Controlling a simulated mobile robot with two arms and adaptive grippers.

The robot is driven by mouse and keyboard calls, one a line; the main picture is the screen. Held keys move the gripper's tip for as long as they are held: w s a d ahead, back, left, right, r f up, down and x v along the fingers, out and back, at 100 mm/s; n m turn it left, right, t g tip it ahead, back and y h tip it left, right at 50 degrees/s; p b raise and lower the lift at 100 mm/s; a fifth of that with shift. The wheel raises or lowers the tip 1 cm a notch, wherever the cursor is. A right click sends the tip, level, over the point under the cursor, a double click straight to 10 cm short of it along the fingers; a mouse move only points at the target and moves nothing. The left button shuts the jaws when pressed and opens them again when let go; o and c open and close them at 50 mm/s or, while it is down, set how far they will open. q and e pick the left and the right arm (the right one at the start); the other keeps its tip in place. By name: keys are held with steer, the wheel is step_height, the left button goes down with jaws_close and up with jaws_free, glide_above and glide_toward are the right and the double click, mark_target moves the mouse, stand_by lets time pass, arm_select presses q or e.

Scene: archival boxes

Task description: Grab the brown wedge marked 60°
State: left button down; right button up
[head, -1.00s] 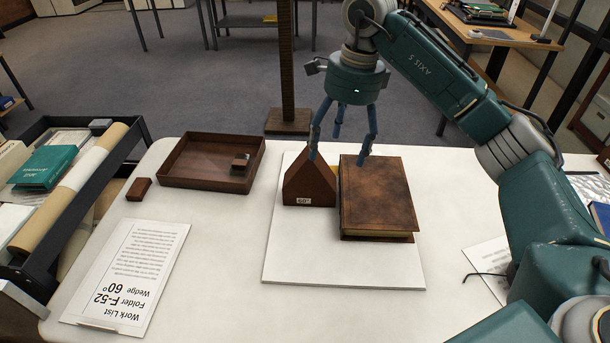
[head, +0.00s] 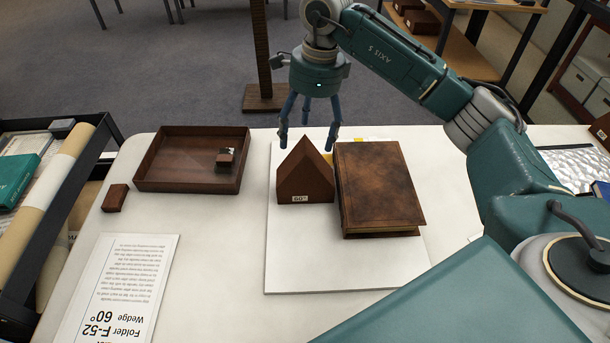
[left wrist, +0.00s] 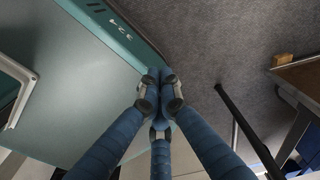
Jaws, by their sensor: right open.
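The brown wedge (head: 305,178), shaped like a small house with a pointed top, stands on a white board (head: 340,268) on the table.
A brown tray (head: 160,184) holds a small brown block (head: 226,157). Another small block (head: 115,198) lies outside it. A work list (head: 118,290) names Folder F-52 and Wedge 60°. A cart (head: 100,150) with a rolled tube stands at left. The board's front is clear.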

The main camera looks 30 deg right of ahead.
mark_target(307, 145)
steer(key=f, duration=0.1)
steer(key=f+p, duration=0.1)
steer(key=f, duration=0.2)
steer(key=shift+s+a+f, duration=0.2)
steer(key=shift+s, duration=0.05)
steer(key=shift+f, duration=0.45)
steer(key=shift+w, duration=0.1)
steer(key=shift+c, duration=0.3)
arm_select(q)
steer(key=shift+w+r, duration=0.8)
steer(key=shift+w, duration=0.05)
arm_select(e)
steer(key=c, duration=1.3)
